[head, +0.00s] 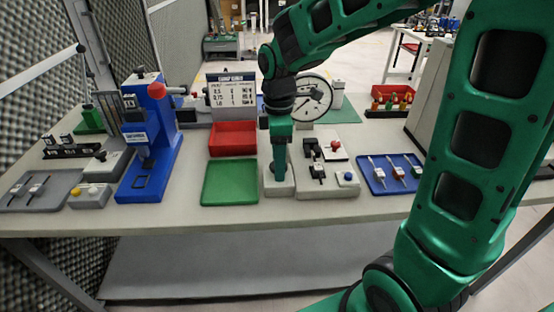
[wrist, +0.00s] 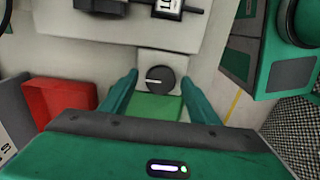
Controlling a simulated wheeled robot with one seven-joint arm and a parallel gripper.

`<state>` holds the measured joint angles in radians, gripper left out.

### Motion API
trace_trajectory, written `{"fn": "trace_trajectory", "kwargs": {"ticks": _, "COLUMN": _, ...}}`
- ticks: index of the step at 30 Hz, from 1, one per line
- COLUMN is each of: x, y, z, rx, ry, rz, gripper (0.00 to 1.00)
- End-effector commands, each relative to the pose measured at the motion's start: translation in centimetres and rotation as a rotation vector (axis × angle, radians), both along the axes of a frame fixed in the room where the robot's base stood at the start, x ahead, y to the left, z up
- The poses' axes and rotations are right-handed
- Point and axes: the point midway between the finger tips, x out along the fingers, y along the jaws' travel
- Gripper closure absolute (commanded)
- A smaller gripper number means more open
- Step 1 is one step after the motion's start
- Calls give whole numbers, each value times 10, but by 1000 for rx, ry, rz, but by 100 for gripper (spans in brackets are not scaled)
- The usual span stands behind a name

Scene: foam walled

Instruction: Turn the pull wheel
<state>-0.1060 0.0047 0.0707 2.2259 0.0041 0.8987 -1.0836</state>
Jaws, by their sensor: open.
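A dark round knob (wrist: 160,79) with a pale pointer mark sits on a small light grey box; it is the wheel-like part nearest my gripper. In the head view the box (head: 279,188) stands near the table's front, and my gripper hides the knob there. My gripper (wrist: 159,73) is open and empty, pointing down over the box. In the wrist view the knob lies between its two green fingers, with a gap on each side. My gripper also shows in the head view (head: 279,174). I cannot tell how high the fingertips are above the knob.
A green tray (head: 230,182) lies just left of the box, with a red bin (head: 233,139) behind it. A panel with switches and buttons (head: 323,190) stands close on the right. A blue press (head: 150,140) is further left, and a round dial (head: 318,100) is behind.

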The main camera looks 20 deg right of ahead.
Motion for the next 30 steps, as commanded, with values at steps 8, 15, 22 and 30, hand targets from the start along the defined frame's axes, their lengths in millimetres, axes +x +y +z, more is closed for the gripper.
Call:
{"fn": "trace_trajectory", "kwargs": {"ticks": 8, "x": 0, "y": 0, "z": -1, "rx": 0, "ry": 0, "rz": 0, "gripper": 45}}
{"fn": "trace_trajectory", "kwargs": {"ticks": 15, "x": 0, "y": 0, "z": -1, "rx": 0, "ry": -1, "rz": 0, "gripper": 86}}
{"fn": "trace_trajectory", "kwargs": {"ticks": 22, "x": 1, "y": 0, "z": -1, "rx": 0, "ry": -2, "rz": -21, "gripper": 86}}
{"fn": "trace_trajectory", "kwargs": {"ticks": 30, "x": 2, "y": 0, "z": 0, "rx": 0, "ry": -4, "rz": -148, "gripper": 86}}
